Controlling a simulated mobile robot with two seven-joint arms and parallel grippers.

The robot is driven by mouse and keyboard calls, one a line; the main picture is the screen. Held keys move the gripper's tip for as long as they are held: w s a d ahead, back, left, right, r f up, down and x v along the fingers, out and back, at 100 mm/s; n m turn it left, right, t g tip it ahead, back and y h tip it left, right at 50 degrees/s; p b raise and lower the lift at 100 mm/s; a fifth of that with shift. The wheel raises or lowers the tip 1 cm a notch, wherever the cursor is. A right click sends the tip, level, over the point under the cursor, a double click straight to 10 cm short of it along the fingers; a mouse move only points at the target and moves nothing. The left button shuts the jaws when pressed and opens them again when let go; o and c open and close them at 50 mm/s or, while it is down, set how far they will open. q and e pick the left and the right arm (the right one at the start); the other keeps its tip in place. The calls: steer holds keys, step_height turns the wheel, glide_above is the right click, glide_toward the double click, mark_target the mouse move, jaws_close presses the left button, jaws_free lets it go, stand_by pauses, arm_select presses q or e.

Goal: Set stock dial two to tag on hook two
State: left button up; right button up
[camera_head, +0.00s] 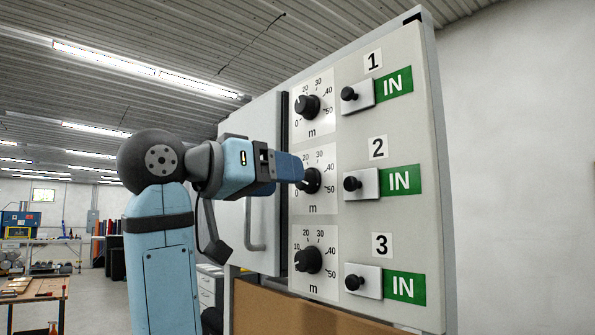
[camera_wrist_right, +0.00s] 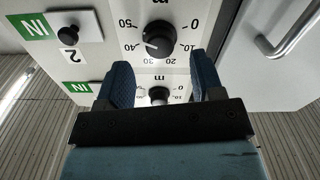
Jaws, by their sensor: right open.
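Stock dial two is a black knob (camera_head: 313,181) on a white scale plate marked 0 to 50 m, in the middle row of the grey panel. My right gripper (camera_head: 298,170) is in front of it and hides its left part. In the right wrist view, upside down, dial two (camera_wrist_right: 159,37) shows whole, its white mark towards about 40. There my right gripper (camera_wrist_right: 163,78) is open, with dial two beyond its fingertips; contact is not visible. Hook two (camera_head: 352,183) is a black peg on a pale plate beside a green IN sign (camera_head: 401,180). I see no number on that plate.
Dial one (camera_head: 307,107) is above and dial three (camera_head: 308,260) below, each with its own peg and IN sign to the right. A door handle (camera_head: 254,222) stands out left of the dials. A brown board (camera_head: 290,306) lies below the panel.

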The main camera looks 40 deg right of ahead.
steer(key=shift+s+d+p, duration=0.2)
steer(key=shift+d+p, duration=0.1)
steer(key=shift+d, duration=1.7)
steer(key=c, duration=0.9)
steer(key=shift+f, duration=0.1)
steer(key=shift+n+b, duration=2.3)
steer(key=shift+n, duration=2.1)
